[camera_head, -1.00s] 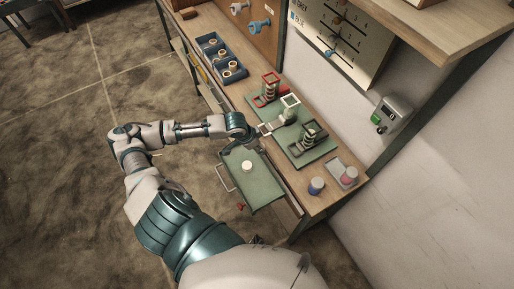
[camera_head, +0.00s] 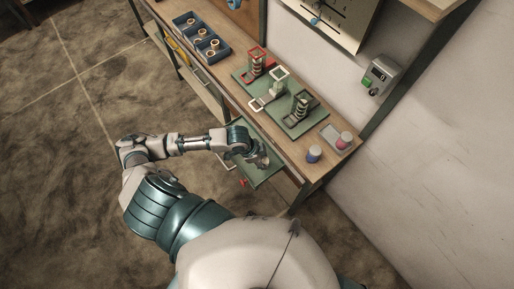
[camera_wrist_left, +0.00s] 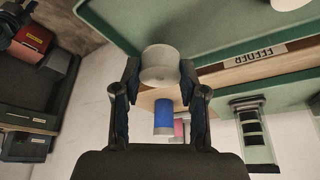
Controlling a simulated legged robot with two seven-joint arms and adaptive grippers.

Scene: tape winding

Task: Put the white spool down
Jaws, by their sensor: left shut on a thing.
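The white spool (camera_wrist_left: 160,65) is between the fingers of my left gripper (camera_wrist_left: 159,80) in the left wrist view. The gripper is shut on it, one finger on each side. In the head view my left gripper (camera_head: 261,159) is over the pulled-out green tray (camera_head: 262,179), near the workbench edge. I cannot tell whether the spool touches the tray. My right gripper is not in view.
On the bench are green fixtures with a red frame (camera_head: 257,65), a blue bin (camera_head: 203,38) of rings, and a blue cylinder (camera_head: 313,154) beside a small tray with a pink one (camera_head: 345,140). Another white piece (camera_wrist_left: 290,3) lies at the wrist view's top edge.

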